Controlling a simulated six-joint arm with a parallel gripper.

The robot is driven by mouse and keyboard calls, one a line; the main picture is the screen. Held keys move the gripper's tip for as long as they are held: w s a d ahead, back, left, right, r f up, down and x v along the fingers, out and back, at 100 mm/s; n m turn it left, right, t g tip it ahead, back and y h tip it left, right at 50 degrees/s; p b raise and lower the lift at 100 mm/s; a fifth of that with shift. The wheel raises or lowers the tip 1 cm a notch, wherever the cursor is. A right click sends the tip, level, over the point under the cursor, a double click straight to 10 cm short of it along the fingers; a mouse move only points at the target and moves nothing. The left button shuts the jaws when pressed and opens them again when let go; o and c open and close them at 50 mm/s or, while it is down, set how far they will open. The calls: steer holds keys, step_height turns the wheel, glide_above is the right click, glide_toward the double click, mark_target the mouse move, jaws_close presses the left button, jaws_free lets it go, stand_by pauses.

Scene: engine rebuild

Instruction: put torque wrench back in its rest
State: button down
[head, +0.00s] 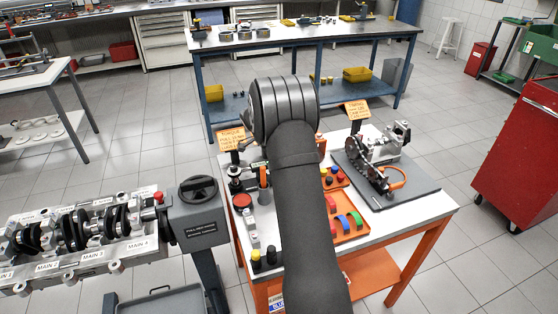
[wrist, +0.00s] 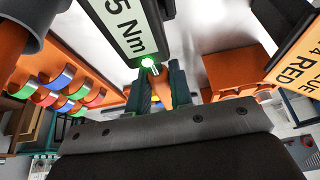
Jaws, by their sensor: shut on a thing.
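My gripper (wrist: 157,92) is shut on an orange piece (wrist: 161,91), which looks like part of the torque wrench. Just beyond it, a green light glows at the lower end of a dark-framed plate reading "5 Nm" (wrist: 125,25). I cannot tell whether the plate belongs to the wrench. In the head view my own arm hides the gripper and the held piece. The wrench's rest cannot be made out for certain in either view.
The white-topped orange bench (head: 425,207) carries an orange tray (head: 345,237) with coloured shells, a grey mat (head: 405,195) under an engine part, and orange signs (head: 231,138). A dark cylinder (wrist: 28,28) stands close at upper left in the wrist view. A grey hand-wheel box (head: 200,228) adjoins the bench.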

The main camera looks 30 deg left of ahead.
steer(key=shift+f, duration=0.9)
stand_by(0.3)
steer(key=c, duration=1.5)
jaws_free()
steer(key=shift+r, duration=0.35)
steer(key=shift+r, duration=1.1)
steer(key=o, duration=0.5)
steer(key=shift+o, duration=0.2)
